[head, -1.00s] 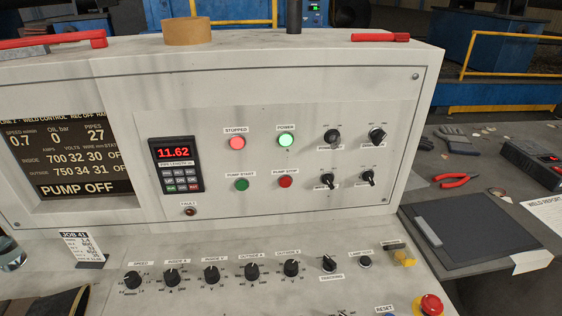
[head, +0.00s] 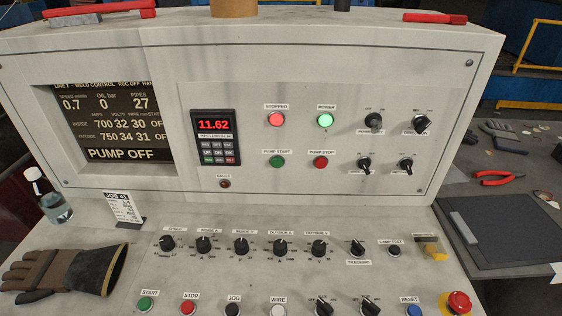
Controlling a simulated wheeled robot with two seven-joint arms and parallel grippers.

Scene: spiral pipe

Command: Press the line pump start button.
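The green pump start button (head: 277,162) sits on the upright panel under a label reading PUMP START. The red pump stop button (head: 320,162) is just to its right. Above them, the red STOPPED lamp (head: 277,119) and the green POWER lamp (head: 325,120) are lit. The screen (head: 115,122) at the left reads PUMP OFF and oil 0 bar. Another green button (head: 145,304), labelled START, is on the sloping desk at the lower left. Neither of my grippers shows in the head view.
Several knobs line the desk, with a red emergency button (head: 457,303) at the right. A dark clipboard (head: 505,232) and red pliers (head: 495,177) are on the right table.

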